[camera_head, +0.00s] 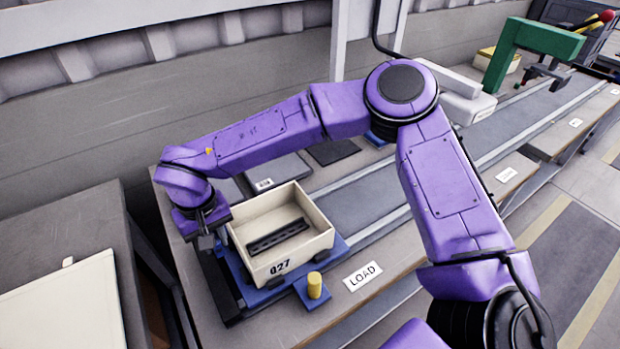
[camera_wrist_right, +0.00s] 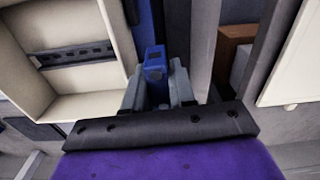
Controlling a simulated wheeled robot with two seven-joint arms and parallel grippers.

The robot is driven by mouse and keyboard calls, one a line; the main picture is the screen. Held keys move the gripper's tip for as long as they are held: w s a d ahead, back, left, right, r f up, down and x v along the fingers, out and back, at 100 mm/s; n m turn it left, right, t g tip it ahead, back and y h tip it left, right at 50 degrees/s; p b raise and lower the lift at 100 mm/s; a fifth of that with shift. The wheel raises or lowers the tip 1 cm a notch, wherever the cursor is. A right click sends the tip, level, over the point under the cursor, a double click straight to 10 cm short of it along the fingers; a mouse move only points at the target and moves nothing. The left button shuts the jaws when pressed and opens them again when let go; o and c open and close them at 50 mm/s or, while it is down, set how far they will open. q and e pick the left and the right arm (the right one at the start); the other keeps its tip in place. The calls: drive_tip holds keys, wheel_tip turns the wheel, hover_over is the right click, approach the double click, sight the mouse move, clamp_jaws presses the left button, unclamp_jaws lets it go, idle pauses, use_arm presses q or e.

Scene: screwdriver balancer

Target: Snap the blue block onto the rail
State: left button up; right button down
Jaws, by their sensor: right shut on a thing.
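The blue block (camera_wrist_right: 155,62) is between the fingers of my right gripper (camera_wrist_right: 158,88) in the right wrist view. In the head view my right gripper (camera_head: 214,236) points down just outside the left side of a cream bin marked 027 (camera_head: 303,252); the block is mostly hidden there. A dark slotted rail (camera_head: 278,237) lies on the bin's floor, apart from the block. It also shows in the right wrist view (camera_wrist_right: 76,55), left of the gripper. My left gripper is not in view.
The bin stands on a blue plate (camera_head: 340,246) at the conveyor's end. A yellow knob (camera_head: 314,285) on a blue base and a LOAD label (camera_head: 362,275) are in front. A green arch (camera_head: 535,38) stands far right. A grey bench (camera_head: 85,260) is at left.

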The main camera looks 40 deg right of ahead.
drive_tip(key=w+d+r+m+p, duration=0.1)
drive_tip(key=d+r+p, duration=0.1)
drive_tip(key=d+r, duration=0.2)
drive_tip(key=b, duration=0.2)
hover_over(286, 231)
wheel_tip(286, 231, down, 5)
drive_tip(key=shift+r, duration=0.1)
drive_tip(key=shift+f, duration=1.65)
drive_tip(key=shift+a, duration=0.1)
drive_tip(key=shift+s+p, duration=0.1)
drive_tip(key=shift+p, duration=0.6)
drive_tip(key=shift+f, duration=0.35)
